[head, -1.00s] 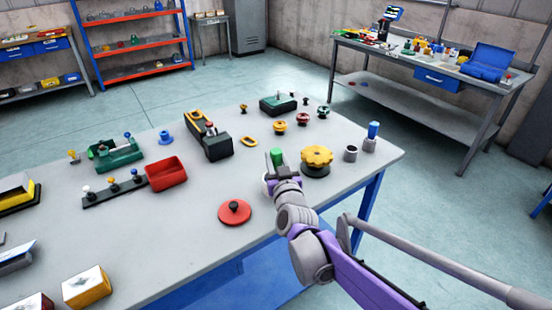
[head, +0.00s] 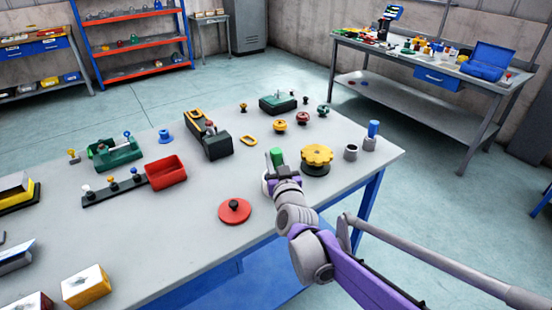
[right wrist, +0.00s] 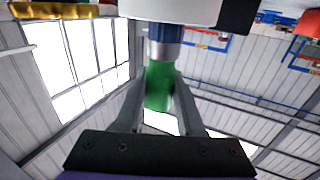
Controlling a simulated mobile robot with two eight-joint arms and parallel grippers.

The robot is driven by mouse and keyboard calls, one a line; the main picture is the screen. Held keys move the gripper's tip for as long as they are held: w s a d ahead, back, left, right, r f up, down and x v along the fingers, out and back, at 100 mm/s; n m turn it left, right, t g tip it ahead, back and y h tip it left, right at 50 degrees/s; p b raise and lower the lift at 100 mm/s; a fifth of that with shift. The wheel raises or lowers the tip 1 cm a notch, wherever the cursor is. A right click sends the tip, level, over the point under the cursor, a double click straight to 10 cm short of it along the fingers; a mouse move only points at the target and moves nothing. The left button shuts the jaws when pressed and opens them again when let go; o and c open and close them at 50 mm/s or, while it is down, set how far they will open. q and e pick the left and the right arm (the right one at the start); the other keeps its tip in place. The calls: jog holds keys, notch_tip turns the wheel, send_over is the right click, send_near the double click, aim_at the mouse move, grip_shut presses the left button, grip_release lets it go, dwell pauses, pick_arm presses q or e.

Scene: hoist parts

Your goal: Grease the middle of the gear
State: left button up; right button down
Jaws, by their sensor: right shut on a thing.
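The yellow gear (head: 317,155) lies flat on a dark round base near the table's right end. Its middle looks plain yellow from here. My right gripper (head: 277,165) is just left of it, shut on a green-handled tool (head: 276,155), probably the grease brush. In the right wrist view the fingers (right wrist: 160,95) close on the green handle (right wrist: 159,85). Its metal collar (right wrist: 165,42) meets a white pot (right wrist: 180,10), and its tip is hidden there. The pot (head: 266,186) is partly behind my gripper in the head view. My left gripper is out of view.
A grey cup (head: 350,153) and a blue-topped part (head: 372,134) stand right of the gear. A red disc with a black knob (head: 234,210) lies left of my gripper. A red bin (head: 166,172) is farther left.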

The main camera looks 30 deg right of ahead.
jog(key=shift+r+p, duration=2.35)
jog(key=shift+r, duration=1.15)
